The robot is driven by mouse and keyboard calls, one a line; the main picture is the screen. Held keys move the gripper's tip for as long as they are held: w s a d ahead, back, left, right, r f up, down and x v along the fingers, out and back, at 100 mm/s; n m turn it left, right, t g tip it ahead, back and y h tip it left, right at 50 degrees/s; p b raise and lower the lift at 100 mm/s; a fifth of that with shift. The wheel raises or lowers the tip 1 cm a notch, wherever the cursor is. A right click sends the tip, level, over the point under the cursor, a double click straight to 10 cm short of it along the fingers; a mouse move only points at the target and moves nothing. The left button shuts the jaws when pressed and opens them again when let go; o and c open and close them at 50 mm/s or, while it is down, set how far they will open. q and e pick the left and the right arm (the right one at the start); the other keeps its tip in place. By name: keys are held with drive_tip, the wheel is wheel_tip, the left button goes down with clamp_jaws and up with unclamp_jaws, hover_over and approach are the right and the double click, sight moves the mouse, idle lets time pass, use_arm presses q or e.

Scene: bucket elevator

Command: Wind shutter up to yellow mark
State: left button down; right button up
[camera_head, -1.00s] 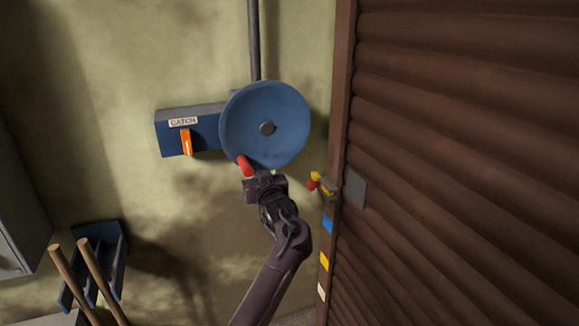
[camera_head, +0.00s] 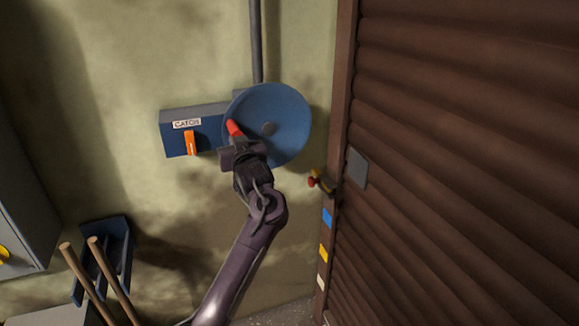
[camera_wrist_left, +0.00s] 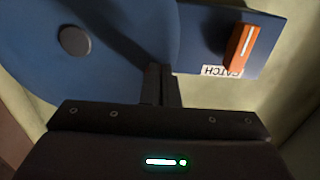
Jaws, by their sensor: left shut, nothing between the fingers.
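The blue round wheel (camera_head: 275,110) on the wall has a red handle (camera_head: 235,128) at its left side. My left gripper (camera_head: 238,146) is at the handle, just below it; its fingers are shut and empty. Whether they touch the handle is unclear. In the left wrist view the shut fingers (camera_wrist_left: 160,84) stand before the wheel (camera_wrist_left: 110,50), with the handle hidden. The brown slatted shutter (camera_head: 460,170) bears a grey plate (camera_head: 357,168). The yellow mark (camera_head: 323,253) is on the door frame below a blue mark (camera_head: 327,217). My right gripper is out of view.
A blue box labelled CATCH (camera_head: 175,142) with an orange lever (camera_head: 190,143) sits left of the wheel. A red-and-yellow fitting (camera_head: 320,181) projects from the door frame. A blue rack (camera_head: 115,240) with wooden handles stands at lower left, beside a grey cabinet (camera_head: 22,230).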

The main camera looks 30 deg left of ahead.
use_arm(q)
drive_tip(key=w+d+r+p, duration=0.4)
drive_tip(key=w+d+r, duration=0.15)
drive_tip(key=r, duration=0.55)
drive_tip(key=w+d+f+b, duration=0.3)
drive_tip(key=w+d+f, duration=0.1)
drive_tip(key=w+d, duration=0.4)
drive_tip(key=w+d+f+b, duration=0.1)
drive_tip(key=w+f+b, duration=0.3)
drive_tip(key=f+b, duration=0.7)
drive_tip(key=s+a+f+p, duration=0.4)
drive_tip(key=f+p, duration=0.4)
drive_tip(key=p, duration=0.3)
drive_tip(key=shift+s+a+f, duration=0.2)
drive_tip(key=shift+s+a, duration=0.05)
drive_tip(key=shift+s, duration=0.65)
